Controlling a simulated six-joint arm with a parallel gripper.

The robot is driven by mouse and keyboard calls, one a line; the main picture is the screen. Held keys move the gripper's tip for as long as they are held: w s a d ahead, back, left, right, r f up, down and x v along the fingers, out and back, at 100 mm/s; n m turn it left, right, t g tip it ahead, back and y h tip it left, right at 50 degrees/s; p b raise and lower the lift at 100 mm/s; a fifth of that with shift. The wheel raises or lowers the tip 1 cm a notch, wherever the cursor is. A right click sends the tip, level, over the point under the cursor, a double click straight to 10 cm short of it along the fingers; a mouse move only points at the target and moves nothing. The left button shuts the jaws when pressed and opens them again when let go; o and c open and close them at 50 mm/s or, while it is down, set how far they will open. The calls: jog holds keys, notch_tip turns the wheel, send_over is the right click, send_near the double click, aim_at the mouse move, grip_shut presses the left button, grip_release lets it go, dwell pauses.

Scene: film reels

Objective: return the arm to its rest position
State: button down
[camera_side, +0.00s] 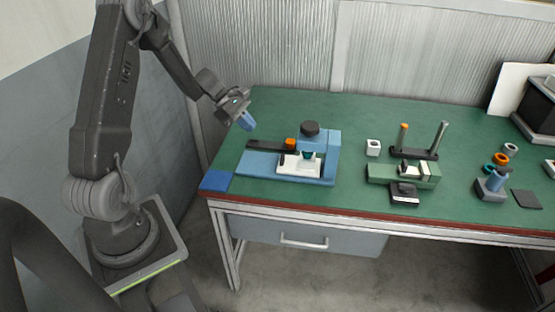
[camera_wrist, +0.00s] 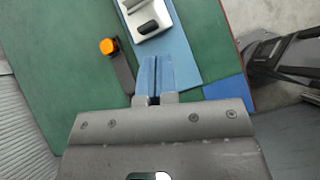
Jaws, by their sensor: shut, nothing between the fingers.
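My gripper (camera_side: 247,122) has blue fingers and hangs above the left end of the green table (camera_side: 280,105) in the side view. In the wrist view my gripper (camera_wrist: 155,60) points toward the blue fixture, with its two blue fingers together and nothing between them. In the side view the gripper is up and to the left of the blue fixture (camera_side: 262,163), apart from it. My arm rises from a base at the left, beside the table.
The blue fixture bears a dark arm with an orange knob (camera_side: 291,143) and a black knob (camera_side: 309,129). A blue pad (camera_side: 216,181) lies at the table's left corner. A green fixture (camera_side: 425,178), a two-post stand (camera_side: 413,153) and several rings stand to the right.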

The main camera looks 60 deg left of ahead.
jog(key=s+d+r+m+g+y, duration=0.1)
jog(key=s+d+r+m, duration=0.2)
jog(key=d+r+m, duration=0.4)
jog(key=s+d+r+m+g+y, duration=0.1)
jog(key=s+d+r+m+y, duration=0.15)
jog(key=d+r+m, duration=0.55)
jog(key=s+d+r+m+t+y, duration=0.1)
jog(key=s+d+r+m, duration=0.1)
jog(key=s+d+m, duration=0.2)
jog(key=s+d+r+m+t+y, duration=0.1)
jog(key=s+d+m, duration=0.3)
jog(key=s, duration=0.6)
jog(key=shift+s+d+r+y, duration=0.25)
jog(key=shift+d+r+y, duration=0.3)
jog(key=shift+d+r, duration=0.15)
jog(key=c, duration=1.9)
grip_release()
